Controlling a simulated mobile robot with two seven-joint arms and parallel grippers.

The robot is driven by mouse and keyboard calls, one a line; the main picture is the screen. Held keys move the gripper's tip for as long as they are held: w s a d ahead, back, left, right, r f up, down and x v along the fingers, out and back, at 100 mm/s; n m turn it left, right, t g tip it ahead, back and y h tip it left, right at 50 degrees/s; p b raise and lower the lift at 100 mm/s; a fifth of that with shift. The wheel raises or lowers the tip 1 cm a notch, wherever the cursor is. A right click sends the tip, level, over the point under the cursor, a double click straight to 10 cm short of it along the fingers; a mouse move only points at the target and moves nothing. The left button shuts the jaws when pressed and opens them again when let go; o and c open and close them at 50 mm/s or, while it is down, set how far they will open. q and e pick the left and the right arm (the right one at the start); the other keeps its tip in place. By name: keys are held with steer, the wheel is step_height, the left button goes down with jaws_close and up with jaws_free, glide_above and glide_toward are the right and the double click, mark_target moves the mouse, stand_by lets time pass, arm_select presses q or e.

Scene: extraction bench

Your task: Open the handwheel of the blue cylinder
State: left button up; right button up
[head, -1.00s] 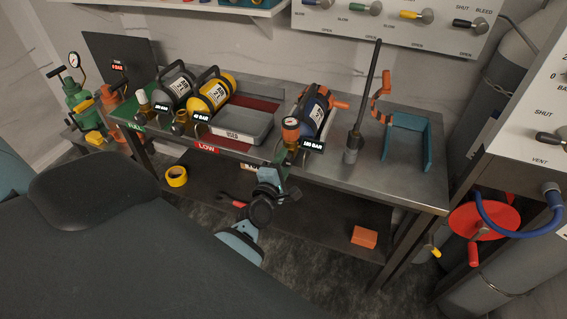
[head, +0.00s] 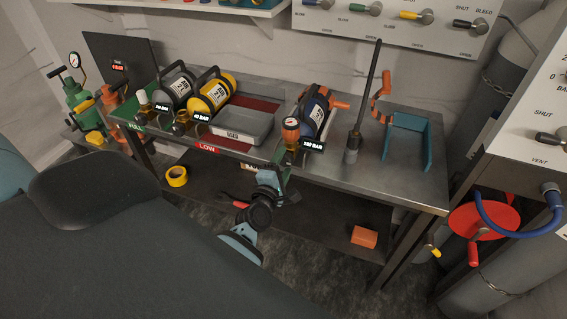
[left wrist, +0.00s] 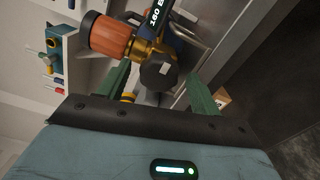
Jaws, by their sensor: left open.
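The blue cylinder (head: 316,112) lies on the bench at the right of the other cylinders, its valve end facing me, with a label that appears to read 160 BAR. In the head view the gripper (head: 284,160) is below the valve. My right gripper is not in view.
A dark upright rod (head: 366,90) and a teal bracket (head: 408,143) stand to the right. An orange block (head: 364,237) lies on the lower shelf.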

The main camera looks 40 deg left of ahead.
arm_select(q)
steer(key=p+v, duration=0.1)
steer(key=v, duration=0.6)
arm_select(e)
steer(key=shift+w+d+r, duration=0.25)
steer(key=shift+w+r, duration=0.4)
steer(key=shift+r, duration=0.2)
arm_select(q)
steer(key=s+d+f+m+g+h, duration=0.2)
steer(key=s+d+f+m+g, duration=0.1)
steer(key=s+m, duration=0.5)
steer(key=s+d+f+m+g+h, duration=0.2)
steer(key=s+d+f+m, duration=0.3)
steer(key=s, duration=0.6)
steer(key=s+d+f+m+g+h, duration=0.2)
steer(key=s+d+f+m+g, duration=0.1)
steer(key=s+f+m, duration=0.4)
steer(key=s+d+m, duration=0.1)
steer(key=s+m, duration=0.2)
steer(key=m, duration=0.2)
steer(key=shift+s+d+f+g, duration=0.2)
steer(key=shift+s+d+g, duration=0.1)
steer(key=shift+g, duration=0.1)
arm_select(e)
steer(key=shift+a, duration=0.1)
